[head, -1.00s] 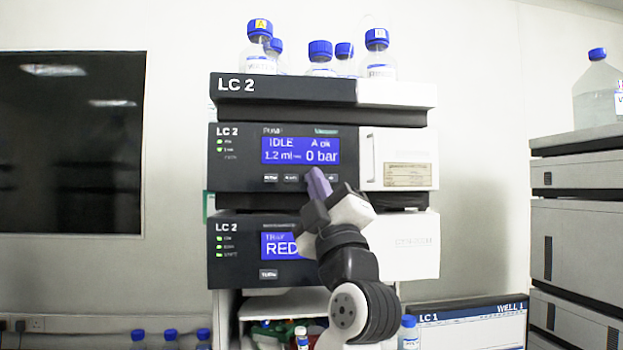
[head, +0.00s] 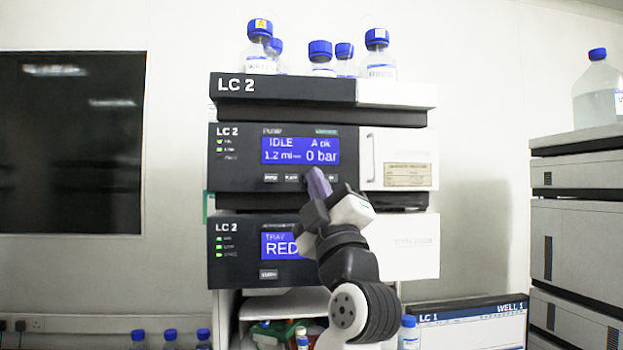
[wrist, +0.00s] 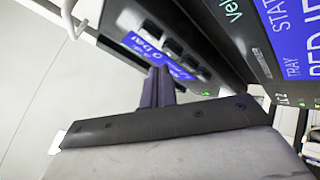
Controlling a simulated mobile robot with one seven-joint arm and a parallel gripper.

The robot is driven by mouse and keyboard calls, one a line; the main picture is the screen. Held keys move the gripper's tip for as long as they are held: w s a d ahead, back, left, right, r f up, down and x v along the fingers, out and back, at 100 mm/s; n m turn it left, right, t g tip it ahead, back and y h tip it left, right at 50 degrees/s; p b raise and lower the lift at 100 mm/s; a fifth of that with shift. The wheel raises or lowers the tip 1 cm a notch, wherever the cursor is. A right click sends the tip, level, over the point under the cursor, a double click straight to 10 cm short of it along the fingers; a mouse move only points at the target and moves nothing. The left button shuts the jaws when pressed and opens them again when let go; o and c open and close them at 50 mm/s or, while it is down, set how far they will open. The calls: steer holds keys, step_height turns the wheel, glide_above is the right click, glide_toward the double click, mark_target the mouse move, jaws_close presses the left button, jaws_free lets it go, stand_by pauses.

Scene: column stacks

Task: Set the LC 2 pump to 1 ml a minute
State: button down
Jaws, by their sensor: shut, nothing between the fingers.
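The LC 2 pump (head: 240,165) is the middle unit of the LC 2 stack. Its blue screen (head: 300,151) reads IDLE, A ok, 1.2 ml and 0 bar. A row of small dark buttons (head: 271,178) lies under the screen; the right part of the row is partly hidden behind my gripper. My gripper (head: 317,178) is shut and empty, its purple fingers at the button row. In the wrist view the fingers (wrist: 157,86) are together close to the pump's panel, with several buttons (wrist: 172,47) beside them. I cannot tell whether they touch a button.
Below the pump is another LC 2 unit with a TRAY screen (head: 281,245), partly behind my arm. Blue-capped bottles (head: 320,58) stand on top of the stack. An LC 1 monitor (head: 472,325) is at lower right, beside a grey instrument stack (head: 575,220).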

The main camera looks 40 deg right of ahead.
steer(key=shift+w+d, duration=0.25)
steer(key=shift+w, duration=0.15)
steer(key=shift+w+d, duration=0.2)
steer(key=shift+w, duration=0.15)
stand_by(0.7)
steer(key=shift+s, duration=0.1)
steer(key=shift+s+a+b, duration=0.45)
steer(key=shift+s, duration=0.15)
steer(key=s+a, duration=0.1)
steer(key=s, duration=0.2)
steer(key=s+a+b, duration=0.1)
steer(key=shift+s+a, duration=0.15)
steer(key=shift+a, duration=0.15)
stand_by(0.4)
stand_by(0.7)
